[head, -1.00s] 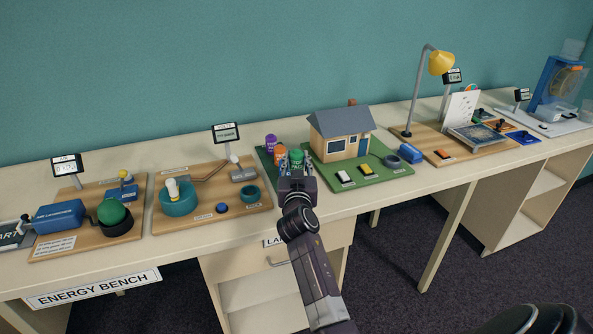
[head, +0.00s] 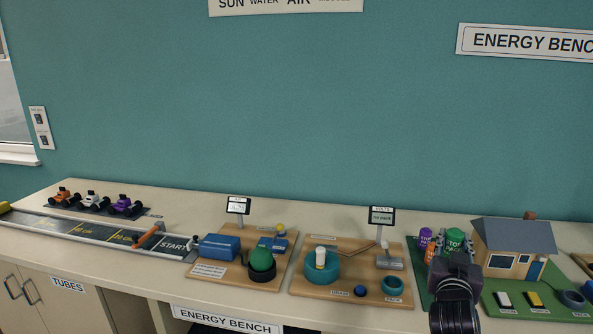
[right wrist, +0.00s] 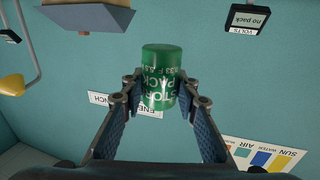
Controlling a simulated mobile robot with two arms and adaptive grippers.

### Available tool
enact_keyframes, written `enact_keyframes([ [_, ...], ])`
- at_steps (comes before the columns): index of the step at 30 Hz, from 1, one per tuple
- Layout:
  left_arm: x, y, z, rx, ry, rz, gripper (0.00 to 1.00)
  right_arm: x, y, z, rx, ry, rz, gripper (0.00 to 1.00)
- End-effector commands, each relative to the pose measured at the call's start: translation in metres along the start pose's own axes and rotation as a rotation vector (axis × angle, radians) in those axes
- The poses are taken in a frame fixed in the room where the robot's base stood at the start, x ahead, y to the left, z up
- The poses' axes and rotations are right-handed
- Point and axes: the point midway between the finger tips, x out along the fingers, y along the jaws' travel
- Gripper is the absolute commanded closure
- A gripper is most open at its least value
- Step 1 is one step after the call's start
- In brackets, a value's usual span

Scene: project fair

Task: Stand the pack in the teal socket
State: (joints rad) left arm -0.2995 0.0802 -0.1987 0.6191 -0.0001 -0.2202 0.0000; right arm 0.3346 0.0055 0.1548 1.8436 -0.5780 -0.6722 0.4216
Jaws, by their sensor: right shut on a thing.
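A green pack (head: 455,240) with white lettering is held by my right gripper (right wrist: 162,90). In the right wrist view the pack (right wrist: 160,72) sits between the two fingers, its lettering upside down. In the head view my right gripper is seen from behind, above the dark green mat beside the model house. The teal socket (head: 393,286), an open and empty ring, sits at the front right of a wooden board, left of the gripper and apart from the pack. My left gripper is not in view.
The wooden board (head: 340,294) also carries a larger teal base (head: 321,272) with a white and yellow piece, a blue knob (head: 361,291) and a display (head: 381,216) reading "no pack". Purple (head: 425,240) and orange bottles stand close left of the pack. The house (head: 513,250) is close right.

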Motion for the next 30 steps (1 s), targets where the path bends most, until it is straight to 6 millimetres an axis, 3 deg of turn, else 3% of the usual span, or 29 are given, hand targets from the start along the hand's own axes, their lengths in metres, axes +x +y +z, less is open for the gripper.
enact_keyframes([
  [3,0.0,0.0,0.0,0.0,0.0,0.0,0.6,-0.039,-0.016,0.028,-0.003,-0.006,-0.075,1.0],
  [10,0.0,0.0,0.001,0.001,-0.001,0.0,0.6,-0.122,-0.046,0.064,-0.001,-0.006,-0.227,1.0],
  [15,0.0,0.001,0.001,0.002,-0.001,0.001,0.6,-0.186,-0.062,0.079,0.0,-0.005,-0.334,1.0],
  [21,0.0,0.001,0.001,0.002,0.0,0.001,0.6,-0.253,-0.072,0.081,0.001,-0.003,-0.434,1.0],
  [24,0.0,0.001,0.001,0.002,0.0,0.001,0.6,-0.275,-0.075,0.078,0.002,-0.002,-0.466,1.0],
  [30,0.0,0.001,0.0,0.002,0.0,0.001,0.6,-0.298,-0.075,0.075,0.001,0.0,-0.494,1.0],
])
